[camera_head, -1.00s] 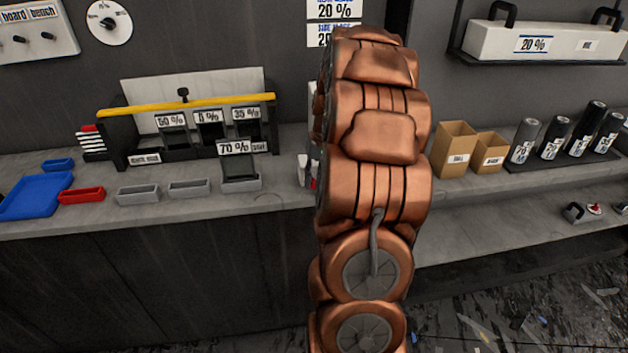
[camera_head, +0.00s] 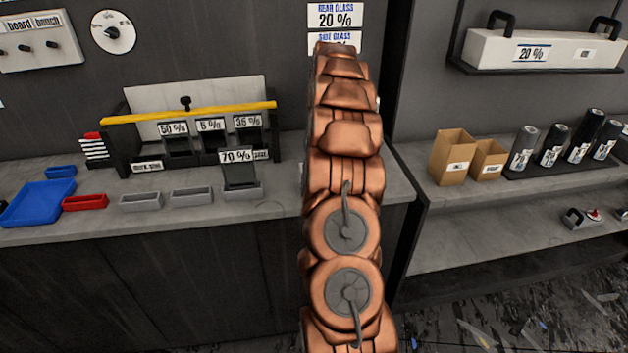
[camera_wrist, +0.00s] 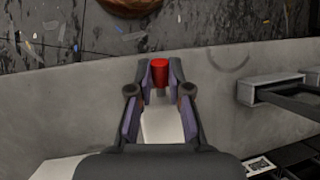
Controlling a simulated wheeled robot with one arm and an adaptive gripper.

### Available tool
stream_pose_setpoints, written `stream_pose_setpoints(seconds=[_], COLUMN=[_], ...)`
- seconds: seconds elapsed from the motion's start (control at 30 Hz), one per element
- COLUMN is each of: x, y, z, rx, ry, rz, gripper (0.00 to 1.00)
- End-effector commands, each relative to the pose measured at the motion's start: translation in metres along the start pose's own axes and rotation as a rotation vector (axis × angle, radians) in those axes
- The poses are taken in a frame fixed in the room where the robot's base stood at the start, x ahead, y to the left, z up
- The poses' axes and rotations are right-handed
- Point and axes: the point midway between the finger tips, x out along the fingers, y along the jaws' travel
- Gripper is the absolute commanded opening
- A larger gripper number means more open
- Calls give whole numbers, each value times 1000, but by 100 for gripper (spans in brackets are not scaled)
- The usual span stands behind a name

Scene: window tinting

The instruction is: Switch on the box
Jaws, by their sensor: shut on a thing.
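My gripper (camera_wrist: 159,82) shows in the wrist view, shut on a red cylindrical piece (camera_wrist: 159,69) between its fingertips. A pale white body (camera_wrist: 162,126) lies between the fingers, close to the red piece; whether they are one thing is unclear. In the head view my arm hides the gripper. I cannot tell which thing is the box. A white wall panel (camera_head: 38,40) with dark switches hangs at the upper left.
A round dial (camera_head: 113,32) hangs beside the panel. The grey counter (camera_head: 285,195) holds a blue tray (camera_head: 38,200), a red tray (camera_head: 85,203) and a black rack (camera_head: 120,150). Cardboard boxes (camera_head: 452,158) and dark rolls (camera_head: 583,138) stand right. Scraps litter the floor.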

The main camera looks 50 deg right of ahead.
Motion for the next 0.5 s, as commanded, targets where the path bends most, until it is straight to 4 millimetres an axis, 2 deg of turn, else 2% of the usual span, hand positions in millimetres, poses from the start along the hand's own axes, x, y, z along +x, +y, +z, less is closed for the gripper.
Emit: stream_pose_setpoints(seconds=[0.5], x=[-2], y=[0], z=[-1], rx=[7], ry=[-34], rz=[-1], gripper=[0])
